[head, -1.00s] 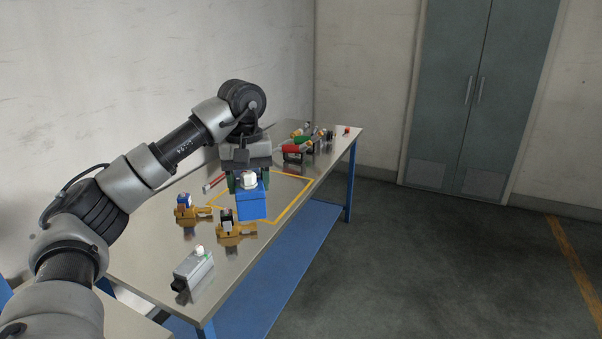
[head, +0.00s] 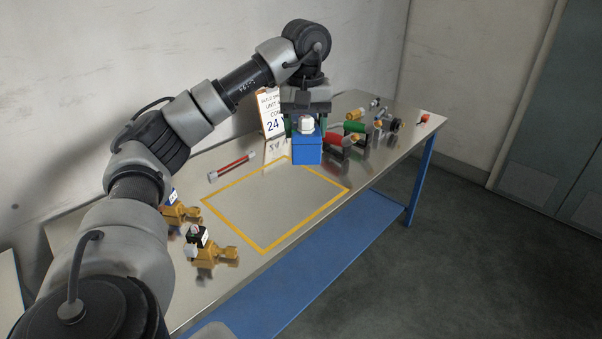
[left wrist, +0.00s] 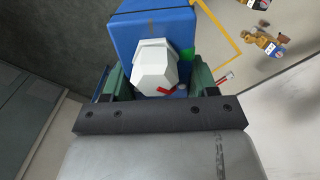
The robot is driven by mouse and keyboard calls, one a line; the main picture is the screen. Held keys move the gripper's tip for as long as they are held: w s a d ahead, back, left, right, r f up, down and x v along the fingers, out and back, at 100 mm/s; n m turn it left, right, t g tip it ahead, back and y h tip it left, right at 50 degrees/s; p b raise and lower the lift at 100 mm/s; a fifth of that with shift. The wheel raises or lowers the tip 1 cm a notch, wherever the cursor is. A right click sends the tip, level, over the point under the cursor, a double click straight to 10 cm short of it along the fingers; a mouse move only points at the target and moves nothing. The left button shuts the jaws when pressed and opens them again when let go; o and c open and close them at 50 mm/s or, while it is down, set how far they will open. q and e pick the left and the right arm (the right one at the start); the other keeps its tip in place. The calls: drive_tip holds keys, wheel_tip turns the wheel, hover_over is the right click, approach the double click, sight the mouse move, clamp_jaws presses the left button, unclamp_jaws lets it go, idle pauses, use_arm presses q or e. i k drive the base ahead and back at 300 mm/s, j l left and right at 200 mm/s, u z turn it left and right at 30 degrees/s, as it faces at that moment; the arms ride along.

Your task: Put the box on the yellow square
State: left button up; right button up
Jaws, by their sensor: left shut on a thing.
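The blue box (head: 307,152) with a white knob on it is held in my left gripper (head: 306,126). In the head view it overlaps the far right corner of the yellow square (head: 306,221), an empty outline on the metal table. The box seems to be raised above the table; its exact height is hard to tell. In the left wrist view, the green fingers of my left gripper (left wrist: 160,82) close on the box (left wrist: 150,28), and part of the yellow square (left wrist: 229,32) shows beside it. My right gripper is not in view.
Brass valves (head: 208,255) stand left of the square on the table (head: 400,150). A red rod (head: 232,167) lies behind it. A sign (head: 271,112) stands at the back. Several tools and parts (head: 352,130) lie at the far right, close behind the box.

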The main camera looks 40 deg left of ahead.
sight(271, 206)
drive_tip(key=i+l+u, duration=0.2)
drive_tip(key=i, duration=1.55)
drive_tip(key=i+u, duration=0.4)
drive_tip(key=i+l+u, duration=0.1)
drive_tip(key=i+u, duration=0.3)
drive_tip(key=i+l+u, duration=0.2)
drive_tip(key=u, duration=0.25)
drive_tip(key=i, duration=0.05)
